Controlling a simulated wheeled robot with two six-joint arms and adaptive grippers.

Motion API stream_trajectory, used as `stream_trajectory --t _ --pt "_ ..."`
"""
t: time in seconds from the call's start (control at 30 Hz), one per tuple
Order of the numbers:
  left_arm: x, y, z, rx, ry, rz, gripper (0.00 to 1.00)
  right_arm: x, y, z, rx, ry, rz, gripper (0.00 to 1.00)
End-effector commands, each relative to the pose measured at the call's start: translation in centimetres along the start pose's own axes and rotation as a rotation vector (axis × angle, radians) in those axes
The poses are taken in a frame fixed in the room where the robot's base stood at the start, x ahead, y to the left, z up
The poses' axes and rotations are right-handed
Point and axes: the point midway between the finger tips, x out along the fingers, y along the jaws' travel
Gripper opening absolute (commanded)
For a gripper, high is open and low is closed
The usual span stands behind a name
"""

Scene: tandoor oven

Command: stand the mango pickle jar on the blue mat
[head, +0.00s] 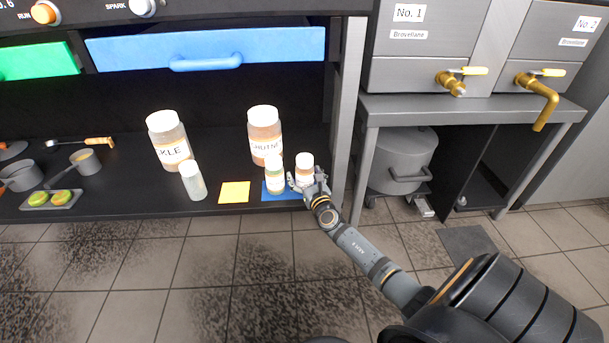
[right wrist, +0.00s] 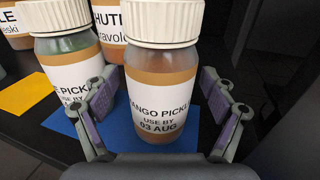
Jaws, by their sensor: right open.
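The mango pickle jar (head: 304,167) has a white lid, an orange-brown filling and a white label. It stands upright on the blue mat (head: 268,196), near the mat's right side. In the right wrist view the jar (right wrist: 160,95) shows its label, and blue mat (right wrist: 207,128) shows on both sides of its base. My right gripper (head: 307,179) is open, with one finger on each side of the jar. Small gaps seem to show between the fingers and the jar. My left gripper is not in view.
Another pickle jar (head: 275,175) stands close on the left, also on the mat, near my left-hand finger. A large chutney jar (head: 265,130) stands behind. A yellow mat (head: 234,192) lies bare to the left. A grey post (head: 349,110) rises at right.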

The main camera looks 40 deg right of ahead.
Motion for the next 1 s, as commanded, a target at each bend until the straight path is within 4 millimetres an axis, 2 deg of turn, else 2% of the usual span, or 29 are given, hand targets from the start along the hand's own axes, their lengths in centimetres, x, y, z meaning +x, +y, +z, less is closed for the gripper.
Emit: stream_trajectory --t 0.23,0.8,1.0 --pt "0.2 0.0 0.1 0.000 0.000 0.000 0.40 -0.5 0.0 -0.2 0.000 0.004 0.000 0.84" --pt "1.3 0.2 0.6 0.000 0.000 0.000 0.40 -5.9 -0.1 -0.1 -0.002 0.004 -0.001 0.84" --pt "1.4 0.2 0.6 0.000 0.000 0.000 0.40 -7.0 -0.1 -0.2 -0.001 0.003 -0.002 0.84"
